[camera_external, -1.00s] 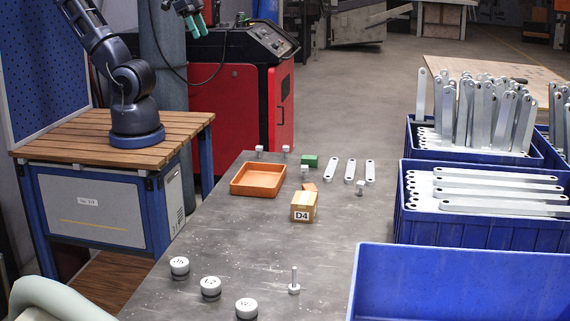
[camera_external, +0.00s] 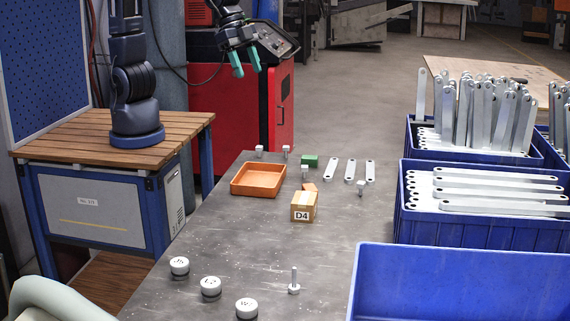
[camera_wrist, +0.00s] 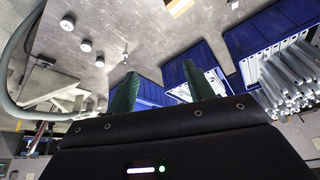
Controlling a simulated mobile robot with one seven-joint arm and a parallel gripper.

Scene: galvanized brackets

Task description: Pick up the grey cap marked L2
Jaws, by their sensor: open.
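Three round pale grey caps stand in a slanting row at the near left of the grey table. The middle cap (camera_external: 210,284) has dark marking on top that looks like L2, though it is small. Beside it are a cap (camera_external: 180,264) to the left and a cap (camera_external: 246,307) to the right, with other marks. In the wrist view the middle cap (camera_wrist: 86,46) shows at upper left, its marking unreadable. My gripper (camera_external: 246,66), with green fingers, is open and empty, high up and far from the caps. The fingers (camera_wrist: 160,76) also show in the wrist view.
An upright bolt (camera_external: 294,283) stands right of the caps. An orange tray (camera_external: 258,180), a cardboard box marked D4 (camera_external: 304,207), a green block (camera_external: 310,161) and flat metal strips lie farther back. Blue bins (camera_external: 455,262) line the right. The table between box and caps is clear.

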